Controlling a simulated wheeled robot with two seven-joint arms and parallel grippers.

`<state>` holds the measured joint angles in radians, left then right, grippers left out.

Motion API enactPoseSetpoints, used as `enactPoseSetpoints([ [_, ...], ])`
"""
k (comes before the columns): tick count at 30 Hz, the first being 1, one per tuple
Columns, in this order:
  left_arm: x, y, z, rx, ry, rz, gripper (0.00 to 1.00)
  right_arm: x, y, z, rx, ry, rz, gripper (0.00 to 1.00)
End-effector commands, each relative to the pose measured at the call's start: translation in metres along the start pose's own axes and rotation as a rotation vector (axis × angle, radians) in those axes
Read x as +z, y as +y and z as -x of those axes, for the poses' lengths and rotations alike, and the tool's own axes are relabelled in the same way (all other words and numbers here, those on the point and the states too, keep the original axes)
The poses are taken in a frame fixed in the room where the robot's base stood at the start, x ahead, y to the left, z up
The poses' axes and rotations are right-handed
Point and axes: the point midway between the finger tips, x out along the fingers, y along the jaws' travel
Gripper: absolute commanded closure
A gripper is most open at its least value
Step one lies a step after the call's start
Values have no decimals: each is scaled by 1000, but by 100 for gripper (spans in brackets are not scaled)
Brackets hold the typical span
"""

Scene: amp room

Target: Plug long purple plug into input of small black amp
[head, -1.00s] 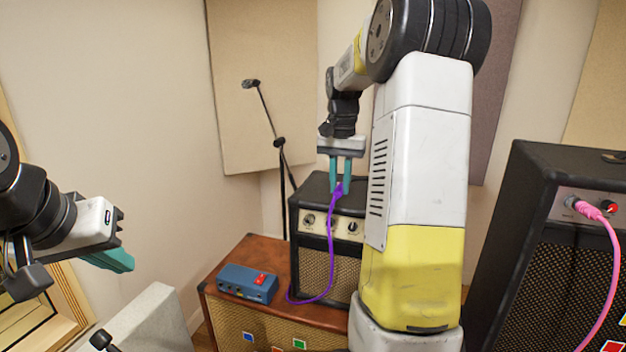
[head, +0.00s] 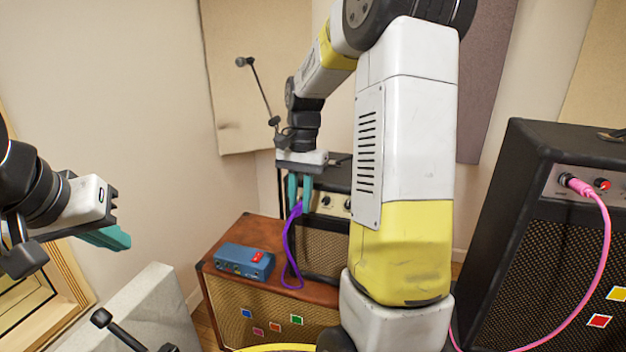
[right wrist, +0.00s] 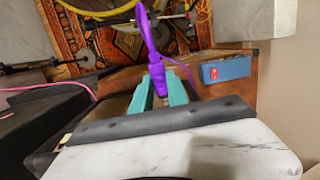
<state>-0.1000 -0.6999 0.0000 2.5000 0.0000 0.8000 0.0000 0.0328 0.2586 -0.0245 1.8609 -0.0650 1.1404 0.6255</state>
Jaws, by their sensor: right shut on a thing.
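The small black amp (head: 327,244) stands on a brown cabinet, its knobbed front panel (head: 328,203) partly behind my right arm and gripper. My right gripper (head: 299,208) points down in front of the panel's left end, shut on the purple plug (head: 297,212). The plug shows between the teal fingers in the right wrist view (right wrist: 157,75), its cable looping away. The plug looks apart from the panel, but the exact gap and the input jack are hidden. My left gripper (head: 122,240) is at the left, well away; its finger gap is not visible.
The brown cabinet (head: 215,265) bears a blue box (head: 244,261) with a red switch, left of the purple cable. A large black amp (head: 505,235) at right has a pink plug (head: 577,186) in it. A microphone stand (head: 262,95) is behind.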

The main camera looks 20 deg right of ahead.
Motion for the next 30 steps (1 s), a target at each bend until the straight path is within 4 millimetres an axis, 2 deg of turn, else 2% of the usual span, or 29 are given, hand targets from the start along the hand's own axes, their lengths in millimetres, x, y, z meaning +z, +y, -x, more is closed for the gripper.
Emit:
enactPoseSetpoints([
  [1, 0, 0, 0, 0, 0, 0, 100, 4, -11, -9, 4, -16, 2, 100],
  [4, 0, 0, 0, 0, 0, 0, 100, 10, -24, -19, 6, -35, -3, 100],
  [10, 0, 0, 0, 0, 0, 0, 100, 8, -31, -25, 7, -46, -6, 100],
  [30, 0, 0, 0, 0, 0, 0, 100, -58, -30, -27, 7, -45, -7, 100],
])
